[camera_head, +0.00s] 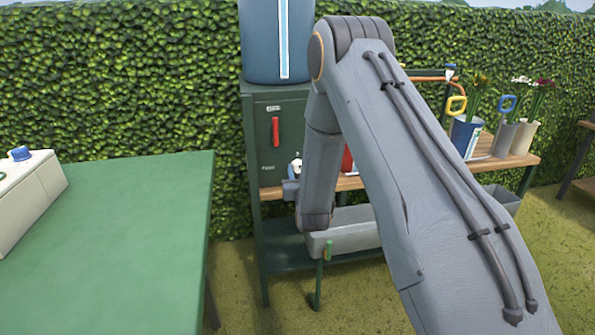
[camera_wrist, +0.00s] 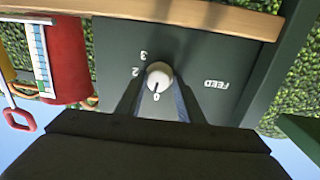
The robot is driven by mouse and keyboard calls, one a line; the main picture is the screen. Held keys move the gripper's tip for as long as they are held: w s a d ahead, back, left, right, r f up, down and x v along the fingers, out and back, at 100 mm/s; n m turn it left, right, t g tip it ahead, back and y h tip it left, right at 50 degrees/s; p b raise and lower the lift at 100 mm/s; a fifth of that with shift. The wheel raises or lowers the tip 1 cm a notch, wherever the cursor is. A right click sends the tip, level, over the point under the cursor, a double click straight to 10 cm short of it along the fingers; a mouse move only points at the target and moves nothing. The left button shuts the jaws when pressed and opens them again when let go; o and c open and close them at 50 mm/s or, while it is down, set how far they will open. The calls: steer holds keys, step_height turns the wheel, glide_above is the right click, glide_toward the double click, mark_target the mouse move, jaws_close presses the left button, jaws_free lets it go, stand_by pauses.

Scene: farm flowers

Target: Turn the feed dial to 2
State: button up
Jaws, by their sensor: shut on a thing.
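The feed dial (camera_wrist: 160,73) is a round pale knob on a dark green panel (camera_wrist: 205,60), shown upside down in the wrist view. The word FEED and the numbers 3, 2 and 0 show around it; the place between 2 and 0 is covered by a finger. The dial's dark pointer line points to the 0. My gripper (camera_wrist: 160,88) has its two fingers on either side of the knob and is shut on it.
In the head view the green cabinet (camera_head: 262,110) has a red lever (camera_head: 275,132) and a blue tank (camera_head: 265,40) on top. A wooden shelf (camera_head: 510,160) holds flower pots at the right. A green table (camera_head: 120,240) stands at the left. A grey trough (camera_head: 345,238) sits below.

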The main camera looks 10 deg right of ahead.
steer(key=m, duration=0.4)
steer(key=shift+d+r+m+p, duration=0.1)
steer(key=shift+d+m+p, duration=0.2)
steer(key=shift+d+p, duration=0.1)
steer(key=shift+d+f+m+g+y+p, duration=0.1)
steer(key=shift+m+g+y+p, duration=0.15)
steer(key=shift+m, duration=2.35)
steer(key=shift+d+f+m+g+y+p, duration=0.15)
steer(key=shift+m+y+p, duration=0.15)
steer(key=shift+m, duration=2.3)
steer(key=shift+s, duration=0.1)
steer(key=o, duration=0.9)
steer(key=shift+a, duration=0.2)
steer(key=s, duration=0.7)
steer(key=shift+s+r, duration=0.3)
steer(key=shift+r, duration=0.05)
